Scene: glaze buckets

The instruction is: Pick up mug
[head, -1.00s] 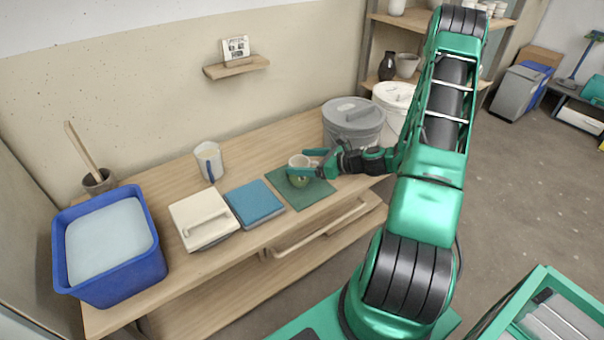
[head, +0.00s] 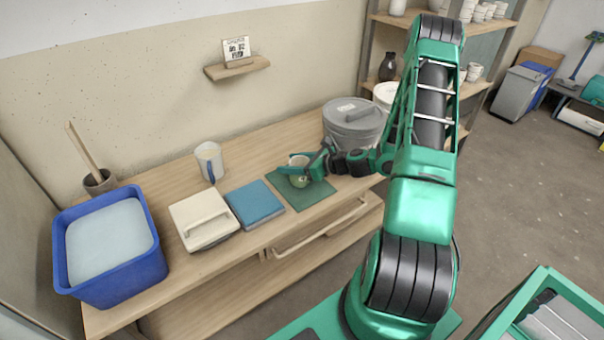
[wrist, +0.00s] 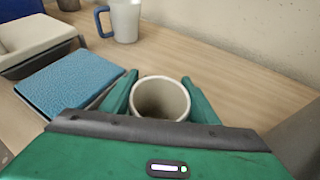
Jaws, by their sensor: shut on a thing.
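A small cream cup (head: 298,160) with a greenish lower part is at the green mat (head: 318,191) on the bench. I cannot tell whether it touches the mat. My gripper (head: 295,167) reaches it from the right and is shut on it. In the wrist view the cup's round, open rim (wrist: 160,82) shows between the two green fingers of my gripper (wrist: 159,76); its lower part is hidden. No handle shows on this cup. A taller white mug (head: 208,158) with a blue handle stands farther left and back; it also shows in the wrist view (wrist: 124,20).
A blue tile or book (head: 255,204) and a cream lidded box (head: 202,217) lie left of the mat. A blue tub (head: 108,240) stands at the left end. A grey lidded bucket (head: 352,122) stands behind my gripper. Bare bench (head: 250,155) lies behind the mat.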

